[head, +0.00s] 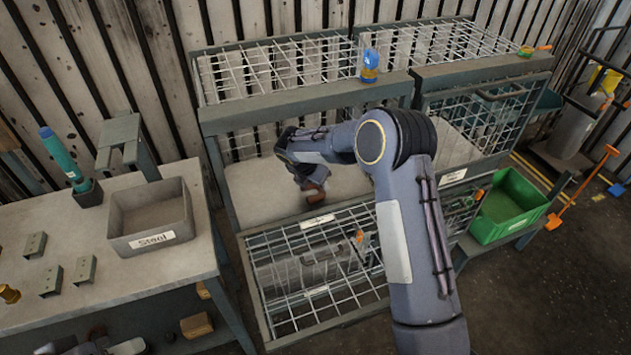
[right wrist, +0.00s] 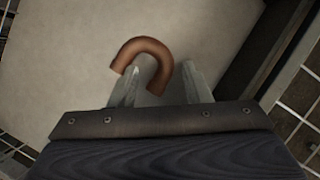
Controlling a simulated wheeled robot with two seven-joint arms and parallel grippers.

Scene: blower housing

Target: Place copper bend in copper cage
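The copper bend (right wrist: 150,53) is a U-shaped brown piece in the right wrist view. It also shows in the head view (head: 315,196), low inside the left cage compartment. My right gripper (right wrist: 168,82) reaches into that cage (head: 228,185). Its fingers stand apart, with one leg of the bend between them and the other outside the left finger. A gap shows beside the right finger. The cage has a pale floor, and its mesh front hangs low and open. Its label is too small to read. Grey parts at the bottom left may be my left gripper (head: 105,346); its fingers are unclear.
A grey bin marked Steel (head: 165,238) stands on the left workbench (head: 145,275), beside several metal brackets. A mesh-fronted cage (head: 490,115) is at the right, with a green bin (head: 508,205) below it. A blue-and-orange object (head: 369,66) stands on the cage's top beam.

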